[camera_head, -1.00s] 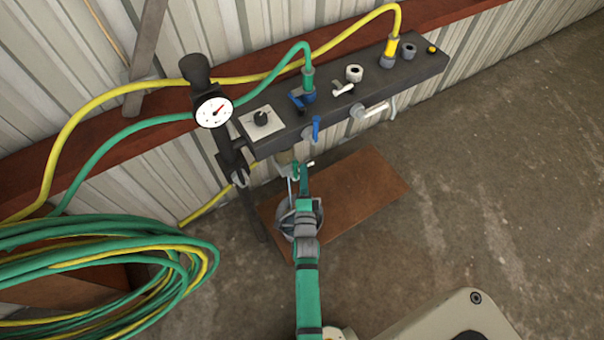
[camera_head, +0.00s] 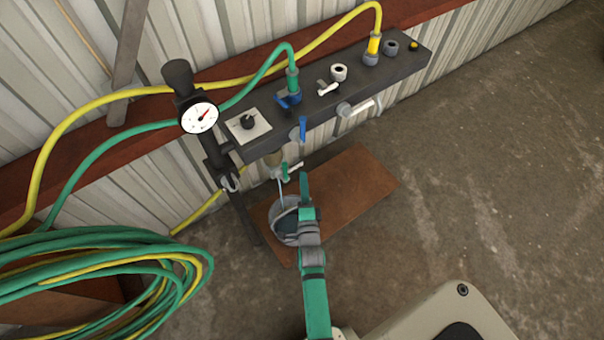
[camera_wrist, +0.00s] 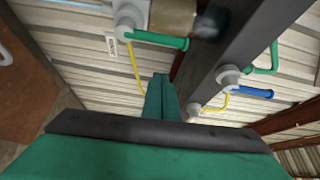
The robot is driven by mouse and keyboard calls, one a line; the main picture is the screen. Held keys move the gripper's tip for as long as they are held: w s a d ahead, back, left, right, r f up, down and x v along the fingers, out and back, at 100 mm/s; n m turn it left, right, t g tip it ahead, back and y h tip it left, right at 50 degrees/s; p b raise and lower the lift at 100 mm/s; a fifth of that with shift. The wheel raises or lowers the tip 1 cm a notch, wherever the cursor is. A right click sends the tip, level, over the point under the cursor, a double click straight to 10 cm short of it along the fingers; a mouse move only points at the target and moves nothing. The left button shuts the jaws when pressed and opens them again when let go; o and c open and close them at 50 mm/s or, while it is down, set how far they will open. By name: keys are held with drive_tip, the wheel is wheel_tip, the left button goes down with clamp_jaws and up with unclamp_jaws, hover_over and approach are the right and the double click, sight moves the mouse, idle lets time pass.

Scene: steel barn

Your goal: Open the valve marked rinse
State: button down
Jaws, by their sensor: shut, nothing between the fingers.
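My gripper (camera_head: 304,180) is shut and empty, just below the dark manifold beam (camera_head: 340,90). In the wrist view its green fingers (camera_wrist: 162,92) point toward the ribbed wall. A green-handled valve (camera_head: 285,172) hangs under the beam, just left of the fingertips and apart from them. In the wrist view a green lever (camera_wrist: 155,40) lies crosswise above the fingers, with a small white tag (camera_wrist: 112,45) beside it; its text is unreadable. Blue-handled valves (camera_head: 302,128) sit on the beam, and one shows right of the fingers in the wrist view (camera_wrist: 250,93).
A pressure gauge (camera_head: 199,117) and a dial plate (camera_head: 248,123) are at the beam's left end. A bucket (camera_head: 284,230) stands on a brown board (camera_head: 350,195) beneath. Coiled hoses (camera_head: 100,265) lie at left. The concrete floor at right is clear.

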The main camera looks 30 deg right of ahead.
drive_tip(key=v, duration=0.6)
drive_tip(key=shift+s, duration=0.1)
idle(0.4)
drive_tip(key=s+a+r+n+y, duration=0.3)
drive_tip(key=s+a+n+y, duration=0.2)
drive_tip(key=s+a+n, duration=0.75)
drive_tip(key=s+a+r+n+g+y, duration=0.1)
drive_tip(key=s+a+r+n+y, duration=0.2)
drive_tip(key=s+a+r+n, duration=0.7)
drive_tip(key=shift+s+a, duration=0.75)
drive_tip(key=shift+s, duration=0.3)
